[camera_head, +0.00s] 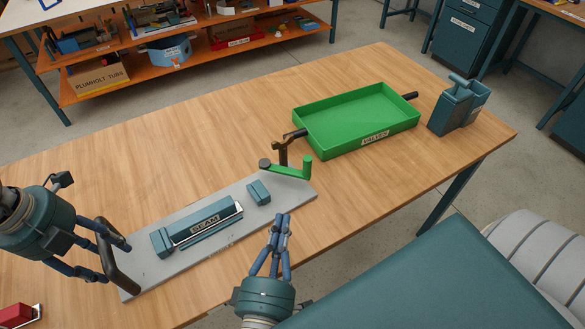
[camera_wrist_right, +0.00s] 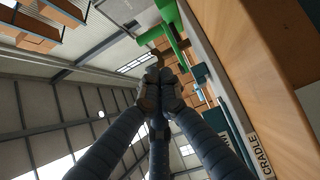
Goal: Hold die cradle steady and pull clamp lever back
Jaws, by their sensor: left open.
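The die cradle is a grey plate (camera_head: 205,250) on the wooden bench, with a dark handle (camera_head: 122,272) at its left end. A CRADLE label shows in the right wrist view (camera_wrist_right: 262,152). A green clamp lever (camera_head: 287,169) with a dark knob stands at the plate's far right end; green parts also show in the right wrist view (camera_wrist_right: 173,30). My left gripper (camera_head: 115,262) is open, with its fingers at the handle; I cannot tell whether they touch it. My right gripper (camera_head: 280,220) has its fingertips together, empty, at the plate's front edge, short of the lever.
A teal block labelled SEAM (camera_head: 205,224) and a small teal block (camera_head: 259,192) sit on the plate. A green VALVES tray (camera_head: 365,139) and a teal container (camera_head: 447,112) stand to the right. A red object (camera_head: 18,314) lies at lower left. The bench's back left is clear.

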